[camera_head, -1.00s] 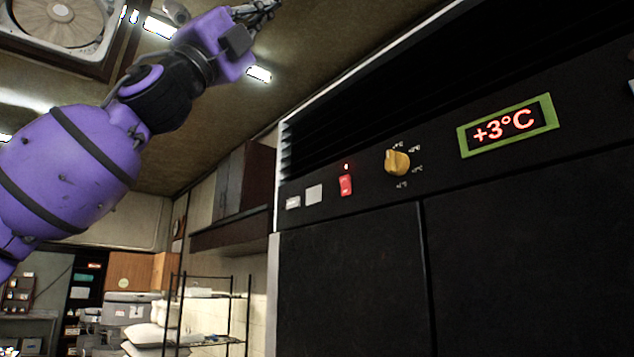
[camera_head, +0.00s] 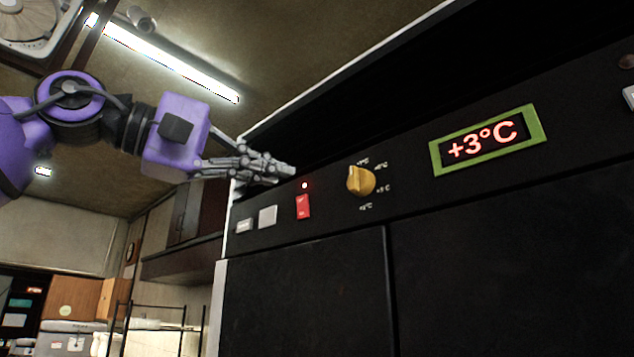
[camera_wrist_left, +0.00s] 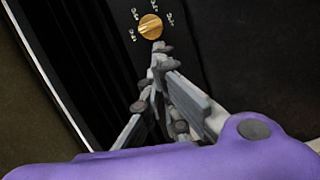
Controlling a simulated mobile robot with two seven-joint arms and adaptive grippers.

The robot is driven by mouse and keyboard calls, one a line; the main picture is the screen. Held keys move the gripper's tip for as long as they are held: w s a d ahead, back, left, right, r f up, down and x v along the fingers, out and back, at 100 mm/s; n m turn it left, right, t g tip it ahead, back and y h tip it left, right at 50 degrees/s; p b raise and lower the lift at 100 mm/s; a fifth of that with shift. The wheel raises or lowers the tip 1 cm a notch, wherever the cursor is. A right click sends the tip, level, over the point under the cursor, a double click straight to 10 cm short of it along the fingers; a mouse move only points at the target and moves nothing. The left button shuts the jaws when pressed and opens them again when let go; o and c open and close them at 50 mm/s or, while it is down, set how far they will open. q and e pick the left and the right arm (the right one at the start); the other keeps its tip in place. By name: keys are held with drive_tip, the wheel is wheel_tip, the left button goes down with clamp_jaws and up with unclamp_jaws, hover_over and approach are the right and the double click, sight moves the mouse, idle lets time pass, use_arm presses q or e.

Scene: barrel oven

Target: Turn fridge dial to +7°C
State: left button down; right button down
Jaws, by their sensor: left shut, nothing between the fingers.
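The fridge dial (camera_head: 361,181) is a yellow-orange knob on the black fridge panel, with small temperature marks around it. It also shows in the left wrist view (camera_wrist_left: 150,27), just beyond my fingertips. The green-framed display (camera_head: 489,139) to its right reads +3°C in red. My left gripper (camera_head: 283,172) is shut and empty, in front of the panel to the left of the dial and apart from it. In the left wrist view its closed fingers (camera_wrist_left: 157,62) point toward the dial. My right gripper is not in view.
A red switch (camera_head: 303,206) with a lit red lamp (camera_head: 305,185) above it sits left of the dial. Two pale buttons (camera_head: 267,215) are further left. Dark louvres run above the panel. Fridge doors (camera_head: 305,290) lie below. Open room is to the left.

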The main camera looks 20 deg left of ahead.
sight(358, 181)
use_arm(q)
drive_tip(key=x, duration=0.9)
drive_tip(key=shift+a+p, duration=0.1)
drive_tip(key=shift+p, duration=0.25)
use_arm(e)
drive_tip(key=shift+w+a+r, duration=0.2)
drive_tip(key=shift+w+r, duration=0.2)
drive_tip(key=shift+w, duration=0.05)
use_arm(q)
drive_tip(key=shift+a, duration=0.15)
